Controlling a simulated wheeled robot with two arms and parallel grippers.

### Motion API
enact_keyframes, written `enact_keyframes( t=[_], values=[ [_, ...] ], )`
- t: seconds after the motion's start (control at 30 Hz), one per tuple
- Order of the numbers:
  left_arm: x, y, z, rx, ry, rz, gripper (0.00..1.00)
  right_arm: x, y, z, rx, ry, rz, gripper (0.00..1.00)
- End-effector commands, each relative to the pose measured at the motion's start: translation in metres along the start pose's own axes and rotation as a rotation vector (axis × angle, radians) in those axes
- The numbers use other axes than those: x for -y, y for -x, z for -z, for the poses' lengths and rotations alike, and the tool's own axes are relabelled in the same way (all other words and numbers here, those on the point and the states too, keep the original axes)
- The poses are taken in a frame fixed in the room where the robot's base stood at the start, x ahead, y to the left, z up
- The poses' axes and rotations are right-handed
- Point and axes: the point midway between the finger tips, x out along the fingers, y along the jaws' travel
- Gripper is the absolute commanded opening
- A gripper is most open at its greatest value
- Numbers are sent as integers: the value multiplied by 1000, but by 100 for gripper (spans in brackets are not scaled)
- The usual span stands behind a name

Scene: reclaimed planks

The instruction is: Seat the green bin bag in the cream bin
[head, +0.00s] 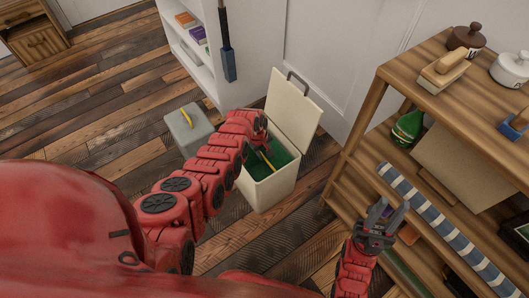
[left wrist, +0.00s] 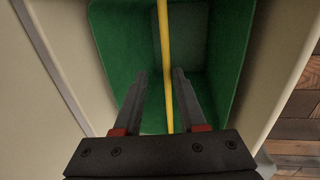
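The cream bin (head: 262,193) stands on the floor with its lid (head: 293,108) tipped up at the back. The green bin bag (head: 283,158) lines the inside of the bin. It also fills the middle of the left wrist view (left wrist: 225,45). A yellow strip (left wrist: 164,50) crosses the bag opening. My left gripper (left wrist: 161,75) is open over the bin mouth, with the strip between its fingers but not clamped. In the head view my left arm hides part of the bin's near left side. My right gripper (head: 380,214) is open and empty in front of the shelves.
A grey container (head: 188,130) with a yellow handle stands left of the bin. A wooden shelf unit (head: 350,150) at right holds a brush (head: 444,68), pots, a green bottle (head: 408,127) and a striped roll (head: 430,222). A white wall stands behind; plank floor is free at left.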

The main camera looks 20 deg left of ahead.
Motion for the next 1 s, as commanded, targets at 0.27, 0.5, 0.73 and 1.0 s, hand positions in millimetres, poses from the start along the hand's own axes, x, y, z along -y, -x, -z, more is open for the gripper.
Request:
enact_keyframes(
  t=[0.27,0.5,0.73,1.0],
  values=[
    [0,0,0,0,0,0,46,0,0,0,0,0,0,33],
    [-1,18,0,0,0,-2,46,-1,-14,2,0,0,0,33],
    [-1,48,0,-1,1,-3,46,-1,-28,5,0,0,0,33],
    [-1,92,0,-3,0,-4,46,-2,-40,7,0,0,0,33]
  ],
)
